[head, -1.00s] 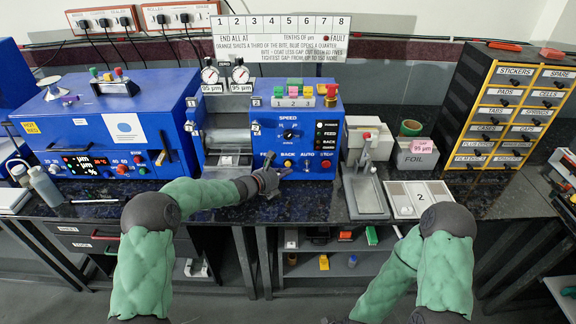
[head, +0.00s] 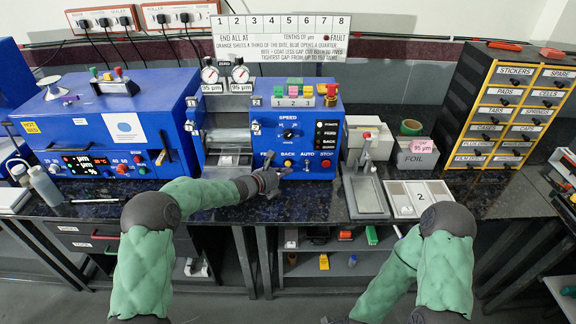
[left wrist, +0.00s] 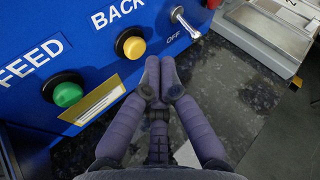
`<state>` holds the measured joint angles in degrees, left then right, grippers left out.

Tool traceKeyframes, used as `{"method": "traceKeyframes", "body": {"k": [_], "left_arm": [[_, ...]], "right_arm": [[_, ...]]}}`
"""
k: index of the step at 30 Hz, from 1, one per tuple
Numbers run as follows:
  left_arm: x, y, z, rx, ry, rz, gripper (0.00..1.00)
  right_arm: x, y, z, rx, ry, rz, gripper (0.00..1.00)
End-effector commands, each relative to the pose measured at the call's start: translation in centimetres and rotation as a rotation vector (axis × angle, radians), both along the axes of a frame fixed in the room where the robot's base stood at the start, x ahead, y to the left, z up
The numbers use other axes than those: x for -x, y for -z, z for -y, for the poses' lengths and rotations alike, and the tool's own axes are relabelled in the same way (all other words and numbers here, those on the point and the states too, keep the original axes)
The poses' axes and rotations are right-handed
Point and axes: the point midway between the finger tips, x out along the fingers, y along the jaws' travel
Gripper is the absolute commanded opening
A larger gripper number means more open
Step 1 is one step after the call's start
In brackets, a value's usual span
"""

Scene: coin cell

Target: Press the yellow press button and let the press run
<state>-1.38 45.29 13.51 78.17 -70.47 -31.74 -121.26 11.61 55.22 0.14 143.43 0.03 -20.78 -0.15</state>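The yellow button (left wrist: 131,45) sits under the BACK label on the blue press panel (head: 262,128). In the left wrist view its round cap shows clear of my fingers. My left gripper (left wrist: 161,62) is shut and empty, its fingertips together just below and to the right of the yellow button, apart from it in the picture. In the head view my left gripper (head: 268,182) is at the lower front of the press. The green FEED button (left wrist: 66,92) is to the left of the yellow one. My right arm is at the lower right; its gripper is out of view.
A metal toggle switch (left wrist: 184,22) marked OFF stands close to the right of my left fingertips. A grey scale-like tray stand (head: 368,195) and a white tray (head: 405,200) stand right of the press. Bare dark worktop (head: 315,205) lies in front.

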Motion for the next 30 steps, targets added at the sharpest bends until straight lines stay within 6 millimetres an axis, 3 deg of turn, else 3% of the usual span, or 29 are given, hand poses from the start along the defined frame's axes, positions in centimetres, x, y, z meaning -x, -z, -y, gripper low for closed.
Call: {"method": "traceKeyframes", "body": {"k": [30], "left_arm": [[-1.0, 0.0, 0.0, 0.0, 0.0, 0.0, 0.0]], "right_arm": [[0.0, 0.2, 0.0, 0.0, 0.0, 0.0, 0.0]]}}
